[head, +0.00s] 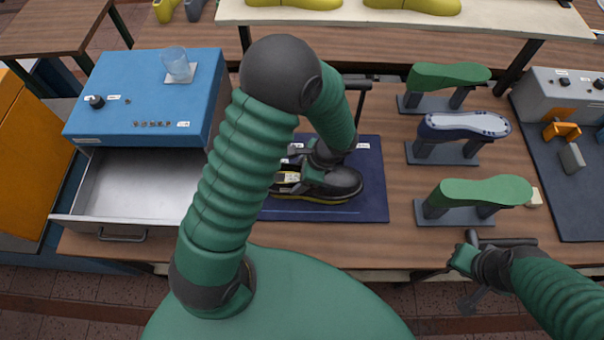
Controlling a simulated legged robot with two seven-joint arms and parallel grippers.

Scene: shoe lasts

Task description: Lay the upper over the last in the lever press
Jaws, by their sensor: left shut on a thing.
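A dark upper (344,184) lies over a yellow last (331,201), which shows along its lower edge and at the opening on the left. Both are above a dark blue mat (372,206) on the bench. My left gripper (311,172) reaches down from behind my arm and is shut on the upper near its opening. A black lever bar (352,82) stands behind; my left forearm hides much of the press. My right gripper (466,258) is low at the right, apart from the upper. Its fingers are too unclear to read.
Three stands to the right hold green lasts (447,76) (480,191) and a navy, white-dotted piece (464,125). A blue cabinet (150,70) has its metal drawer (140,185) open at left. A glass (176,62) stands on it. A grey machine (562,90) stands far right.

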